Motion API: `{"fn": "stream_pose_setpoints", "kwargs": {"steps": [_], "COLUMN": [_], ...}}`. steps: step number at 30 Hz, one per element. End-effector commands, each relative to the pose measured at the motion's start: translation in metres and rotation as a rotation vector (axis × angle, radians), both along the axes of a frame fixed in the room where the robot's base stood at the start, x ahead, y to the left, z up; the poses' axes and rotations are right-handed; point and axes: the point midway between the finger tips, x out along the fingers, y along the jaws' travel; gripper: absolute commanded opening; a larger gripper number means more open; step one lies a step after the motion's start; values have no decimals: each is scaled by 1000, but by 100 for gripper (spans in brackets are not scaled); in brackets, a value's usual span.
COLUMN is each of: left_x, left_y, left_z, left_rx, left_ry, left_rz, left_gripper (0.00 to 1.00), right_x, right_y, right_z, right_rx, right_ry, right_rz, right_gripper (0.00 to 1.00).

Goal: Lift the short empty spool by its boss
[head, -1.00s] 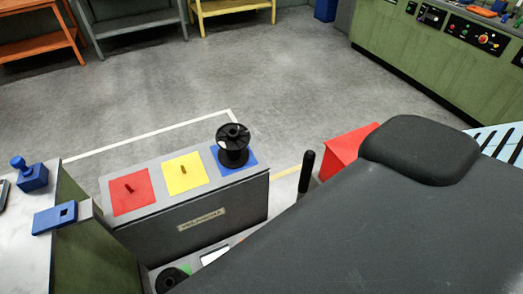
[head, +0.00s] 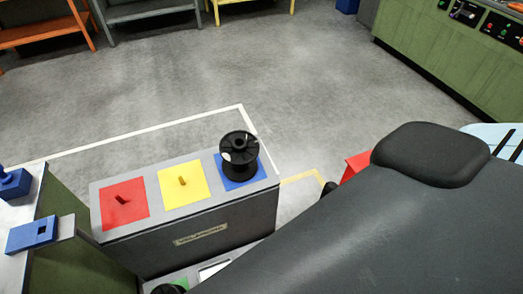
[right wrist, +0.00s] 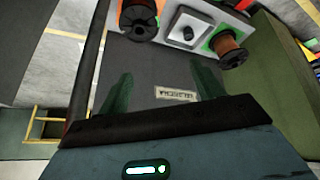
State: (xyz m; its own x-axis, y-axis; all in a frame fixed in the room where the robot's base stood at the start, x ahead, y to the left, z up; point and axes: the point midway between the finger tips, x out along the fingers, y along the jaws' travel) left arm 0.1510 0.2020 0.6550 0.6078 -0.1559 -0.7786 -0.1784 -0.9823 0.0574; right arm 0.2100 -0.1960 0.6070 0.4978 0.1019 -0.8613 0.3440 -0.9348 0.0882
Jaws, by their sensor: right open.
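A black spool (head: 239,155) with no winding that I can see stands upright on the blue square (head: 257,172) at the right end of a grey bench in the head view. Its boss is a small dark feature at the top. My right gripper (right wrist: 163,88) shows in the right wrist view, open, with its two green fingers apart and nothing between them. The bench front with its label (right wrist: 175,94) lies beyond the fingers. My left gripper is not in view.
The bench also bears a red square (head: 124,205) and a yellow square (head: 184,184), each with a peg. A blue block (head: 32,235) sits left; open floor lies behind.

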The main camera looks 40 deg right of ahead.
Motion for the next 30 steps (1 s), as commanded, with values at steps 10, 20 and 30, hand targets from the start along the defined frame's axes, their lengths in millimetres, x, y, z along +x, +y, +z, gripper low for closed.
{"fn": "stream_pose_setpoints", "kwargs": {"steps": [10,20,30], "left_x": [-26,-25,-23], "left_y": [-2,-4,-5], "left_z": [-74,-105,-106], "left_rx": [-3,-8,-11], "left_ry": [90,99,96], "left_rz": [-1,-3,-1], "left_gripper": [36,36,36], "right_x": [72,145,158], "right_y": [3,-4,-7], "right_z": [-129,-150,-147], "right_rx": [-299,-498,-533], "right_ry": [331,537,575], "right_rz": [313,511,540], "right_gripper": [67,67,67]}}
